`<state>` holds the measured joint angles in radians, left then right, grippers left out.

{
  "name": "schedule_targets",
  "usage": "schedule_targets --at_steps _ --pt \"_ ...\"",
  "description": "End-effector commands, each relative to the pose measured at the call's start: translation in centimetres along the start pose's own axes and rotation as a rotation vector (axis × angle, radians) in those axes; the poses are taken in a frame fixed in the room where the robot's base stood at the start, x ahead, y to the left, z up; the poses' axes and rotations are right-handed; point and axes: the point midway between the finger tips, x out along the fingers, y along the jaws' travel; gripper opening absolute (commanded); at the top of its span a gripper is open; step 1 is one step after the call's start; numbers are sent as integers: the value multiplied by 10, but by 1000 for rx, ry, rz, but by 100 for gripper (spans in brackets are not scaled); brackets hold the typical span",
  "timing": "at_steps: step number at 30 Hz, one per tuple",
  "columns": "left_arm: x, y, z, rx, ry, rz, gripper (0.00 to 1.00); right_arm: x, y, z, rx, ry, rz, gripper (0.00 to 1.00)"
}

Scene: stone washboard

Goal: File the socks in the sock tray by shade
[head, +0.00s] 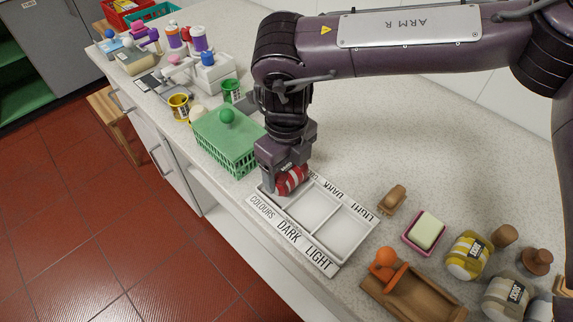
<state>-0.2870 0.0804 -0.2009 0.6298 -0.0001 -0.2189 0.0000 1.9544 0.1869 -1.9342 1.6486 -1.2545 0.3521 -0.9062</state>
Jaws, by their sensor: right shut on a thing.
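The white sock tray (291,238) lies on the counter with compartments labelled COLOURS, DARK and LIGHT. My right gripper (287,172) points down at the tray's left end, shut on a red-and-white striped sock (293,181). The sock is at the COLOURS compartment; I cannot tell whether it touches the floor there. The DARK and LIGHT compartments look empty. A yellow striped sock bundle (467,257) and a grey one (507,298), both with paper labels, sit at the lower right. My left gripper is out of view.
A green lidded basket (225,145) stands close left of the tray. Bottles and cups crowd the far left. Counter behind the tray is clear.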

Motion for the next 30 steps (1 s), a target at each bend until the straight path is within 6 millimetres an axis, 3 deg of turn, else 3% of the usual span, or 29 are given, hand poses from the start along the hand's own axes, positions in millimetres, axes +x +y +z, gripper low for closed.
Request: schedule_targets --at_steps 5,6,12,22,30 --pt "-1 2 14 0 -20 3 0 0 0 0 0 0 0 47" --pt "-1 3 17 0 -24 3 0 -1 0 0 0 0 0 74" --pt "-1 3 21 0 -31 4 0 -1 0 0 0 0 0 97" --pt "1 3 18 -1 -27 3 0 -6 0 1 0 -2 0 97" --pt "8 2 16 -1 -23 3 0 -50 0 1 0 -4 -1 97"
